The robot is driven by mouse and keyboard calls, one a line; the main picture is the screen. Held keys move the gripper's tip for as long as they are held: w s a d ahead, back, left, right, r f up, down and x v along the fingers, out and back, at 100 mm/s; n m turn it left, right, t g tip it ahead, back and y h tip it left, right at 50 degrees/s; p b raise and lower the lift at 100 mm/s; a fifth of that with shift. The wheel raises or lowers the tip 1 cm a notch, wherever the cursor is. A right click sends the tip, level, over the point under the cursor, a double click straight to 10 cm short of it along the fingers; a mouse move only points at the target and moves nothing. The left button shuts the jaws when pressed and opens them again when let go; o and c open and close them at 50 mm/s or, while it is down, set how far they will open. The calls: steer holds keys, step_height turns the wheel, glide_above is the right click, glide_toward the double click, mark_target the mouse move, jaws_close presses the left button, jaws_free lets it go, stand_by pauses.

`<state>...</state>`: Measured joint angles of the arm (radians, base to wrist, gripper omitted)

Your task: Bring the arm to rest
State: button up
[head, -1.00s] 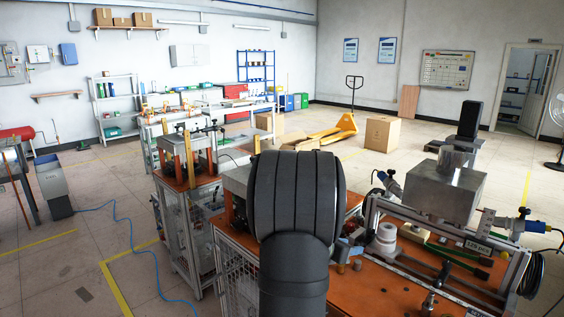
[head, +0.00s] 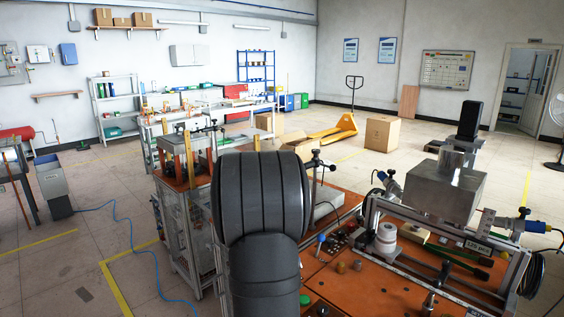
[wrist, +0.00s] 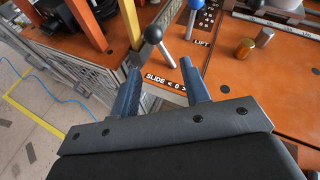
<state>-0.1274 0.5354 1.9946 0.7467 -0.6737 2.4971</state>
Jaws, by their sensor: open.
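In the wrist view my gripper (wrist: 162,92) has its two blue fingers spread apart, with nothing held between them. It is over the orange bench top (wrist: 250,100), near a bench corner. A lever with a dark ball knob (wrist: 153,34) stands just beyond the fingertips, by the printed "SLIDE" label. A blue-handled lever (wrist: 194,8) is by the "LIFT" label. In the head view my dark arm (head: 262,200) fills the lower middle and hides part of the bench; the fingers do not show there.
A second orange bench (head: 176,178) is at left. Floor lies open further left.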

steer(key=shift+m+g+h, duration=0.3)
steer(key=shift+m+h, duration=0.2)
steer(key=shift+h, duration=0.2)
steer(key=w+d+r, duration=0.1)
steer(key=w+d, duration=0.1)
steer(key=w+d+r, duration=0.1)
steer(key=shift+w+d+r, duration=0.15)
steer(key=shift+w+d, duration=0.2)
stand_by(0.6)
